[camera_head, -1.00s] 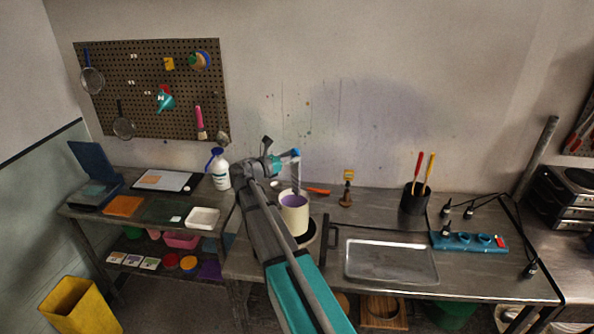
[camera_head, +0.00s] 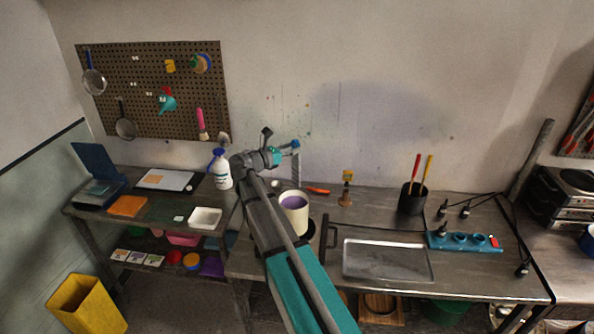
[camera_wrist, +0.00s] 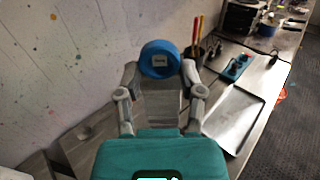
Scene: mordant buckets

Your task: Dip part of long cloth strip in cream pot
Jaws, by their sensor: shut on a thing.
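My gripper (camera_head: 288,148) is shut on the blue round end (camera_wrist: 160,58) of the long cloth strip, high over the bench. The strip (camera_head: 296,170) is pale grey and hangs down from the gripper. It also shows between the fingers in the wrist view (camera_wrist: 160,104). The cream pot (camera_head: 294,219) stands upright on the bench below, with purple liquid (camera_head: 294,202) inside. The strip's lower end is close to the pot's far rim in the head view. I cannot tell whether it is inside, above or behind the pot. The pot is out of sight in the wrist view.
A white spray bottle (camera_head: 221,172) stands left of my arm. A metal tray (camera_head: 388,262), a black tool cup (camera_head: 412,199) and a teal holder (camera_head: 464,242) lie to the right. A small brass stand (camera_head: 346,191) and an orange-handled tool (camera_head: 317,190) are behind the pot.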

